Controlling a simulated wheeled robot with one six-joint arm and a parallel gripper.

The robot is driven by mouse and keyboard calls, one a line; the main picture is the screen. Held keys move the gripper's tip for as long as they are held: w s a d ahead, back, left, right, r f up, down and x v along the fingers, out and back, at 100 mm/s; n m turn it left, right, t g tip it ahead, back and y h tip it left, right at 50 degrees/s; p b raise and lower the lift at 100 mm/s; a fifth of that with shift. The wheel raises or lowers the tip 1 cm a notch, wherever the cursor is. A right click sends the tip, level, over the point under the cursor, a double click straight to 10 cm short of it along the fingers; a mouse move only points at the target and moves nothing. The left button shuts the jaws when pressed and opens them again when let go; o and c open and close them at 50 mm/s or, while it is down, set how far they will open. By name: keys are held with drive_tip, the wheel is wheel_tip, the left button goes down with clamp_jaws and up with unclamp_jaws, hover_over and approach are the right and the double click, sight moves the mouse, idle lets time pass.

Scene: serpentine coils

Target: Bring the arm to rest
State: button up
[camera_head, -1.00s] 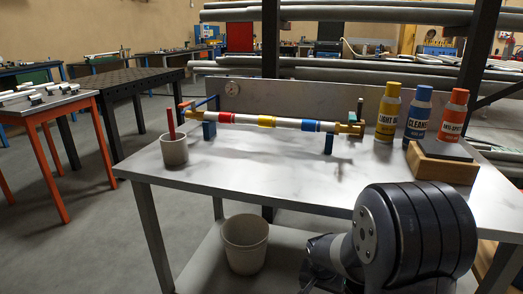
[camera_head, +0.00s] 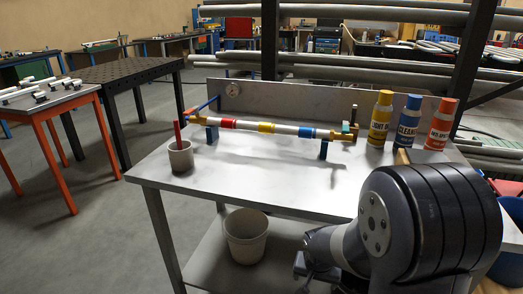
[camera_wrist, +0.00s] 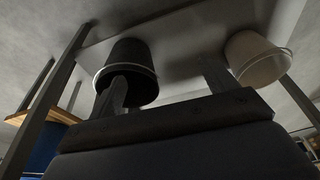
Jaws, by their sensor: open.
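My gripper (camera_wrist: 163,88) shows in the wrist view with its two fingers spread wide apart and nothing between them. The left finger overlaps a dark bucket (camera_wrist: 128,55) in the picture; I cannot tell the distance between them. My arm is bent low at the right front of the workbench (camera_head: 270,183) in the head view. Its big dark rounded joint fills the lower right and hides part of the bench. The gripper itself is not clear in that view.
On the bench stand a pipe assembly with coloured bands (camera_head: 265,127), a grey cup (camera_head: 180,157) and three bottles (camera_head: 407,122). A pale bucket (camera_head: 246,236) stands on the lower shelf. A blue bin (camera_head: 510,240) is at the right edge. Open floor lies to the left.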

wheel_tip(320, 180, up, 8)
drive_tip(key=s+d+p, duration=0.1)
drive_tip(key=s+p, duration=0.1)
drive_tip(key=p, duration=0.4)
drive_tip(key=shift+d+r+n, duration=0.2)
drive_tip(key=shift+n, duration=0.1)
drive_tip(key=shift+s, duration=0.1)
